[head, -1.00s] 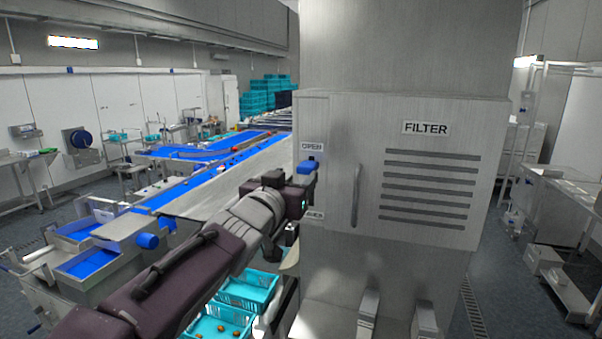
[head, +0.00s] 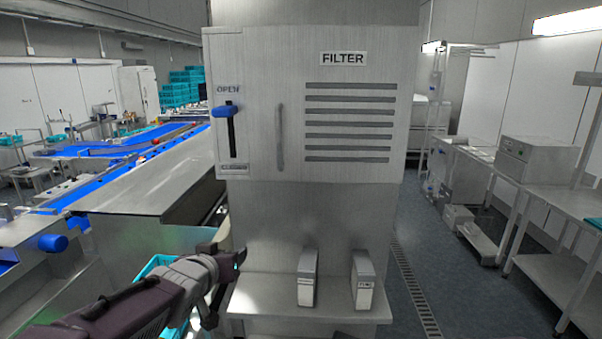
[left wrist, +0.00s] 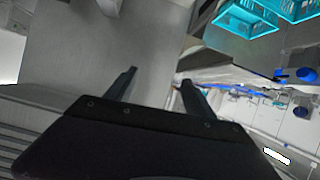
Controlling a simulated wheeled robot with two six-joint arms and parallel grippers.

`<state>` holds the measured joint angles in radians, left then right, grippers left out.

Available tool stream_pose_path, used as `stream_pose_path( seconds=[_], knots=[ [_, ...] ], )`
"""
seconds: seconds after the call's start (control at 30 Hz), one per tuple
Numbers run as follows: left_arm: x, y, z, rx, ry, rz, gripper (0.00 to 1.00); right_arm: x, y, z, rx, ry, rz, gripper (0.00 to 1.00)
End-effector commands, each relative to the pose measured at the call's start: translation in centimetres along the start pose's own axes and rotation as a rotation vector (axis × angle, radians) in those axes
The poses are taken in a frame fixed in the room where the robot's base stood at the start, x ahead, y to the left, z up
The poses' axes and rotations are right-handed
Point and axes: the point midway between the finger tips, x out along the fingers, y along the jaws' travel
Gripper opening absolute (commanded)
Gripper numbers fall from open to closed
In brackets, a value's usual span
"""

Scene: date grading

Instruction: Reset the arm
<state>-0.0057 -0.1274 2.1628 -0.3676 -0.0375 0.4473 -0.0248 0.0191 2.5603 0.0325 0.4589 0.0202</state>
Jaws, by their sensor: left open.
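My left arm comes in low from the left in the head view. Its gripper (head: 228,285) hangs below the filter cabinet (head: 345,168), left of the small shelf, apart from the blue lever. In the left wrist view the two fingers (left wrist: 158,76) stand apart with nothing between them. The blue lever handle (head: 226,110) sits at the top of its dark vertical slot, just under the OPEN label. The lower label is too small to read. My right gripper is not in view.
A steel shelf (head: 262,297) with two grey box-like items (head: 307,280) juts out below the cabinet. A conveyor (head: 135,190) with blue belts runs at the left. A teal crate (head: 155,268) is partly behind my arm. Open floor (head: 450,290) lies at the right.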

Motion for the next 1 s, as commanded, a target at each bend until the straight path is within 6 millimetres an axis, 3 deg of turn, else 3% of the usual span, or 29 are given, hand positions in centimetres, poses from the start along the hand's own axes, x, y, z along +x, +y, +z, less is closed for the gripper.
stream_pose_path(
  seconds=[0.03,0.2,0.3,0.4,0.5,0.6,1.0],
  knots=[
    [1.8,-0.6,6.0,-0.009,-0.09,-0.015,0.62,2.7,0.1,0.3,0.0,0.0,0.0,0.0],
    [2.6,-2.2,21.7,-0.03,-0.424,-0.071,0.62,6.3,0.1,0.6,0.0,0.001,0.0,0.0],
    [0.7,-2.8,29.9,-0.032,-0.634,-0.095,0.62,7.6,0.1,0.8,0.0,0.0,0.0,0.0],
    [-2.6,-3.0,35.4,-0.031,-0.825,-0.103,0.62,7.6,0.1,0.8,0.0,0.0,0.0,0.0],
    [-5.8,-2.8,38.3,-0.022,-0.961,-0.091,0.62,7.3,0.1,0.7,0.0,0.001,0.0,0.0],
    [-7.4,-2.6,39.5,0.007,-1.035,-0.066,0.62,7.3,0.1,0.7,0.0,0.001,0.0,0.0],
    [-7.4,-2.6,39.4,0.03,-1.038,-0.054,0.62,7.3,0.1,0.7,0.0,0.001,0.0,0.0]
  ],
)
